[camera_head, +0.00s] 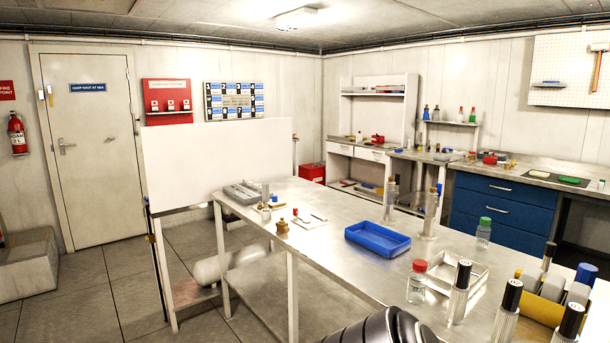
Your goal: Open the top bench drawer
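A blue drawer cabinet stands under the steel bench along the right wall. Its top drawer (506,187) is shut, with a small pale handle at the middle of its front. The cabinet's lower part is hidden behind the near table. A white bench at the back has two small white drawers (341,149) (372,155), both looking shut. Neither of my grippers is in view. A dark rounded part of my own body shows at the bottom edge.
A long steel table (330,235) stands between me and the cabinet. It holds a blue tray (378,239), a red-capped jar (417,282), a green-capped bottle (483,234) and several black-topped bottles. Open floor (105,285) lies at the left.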

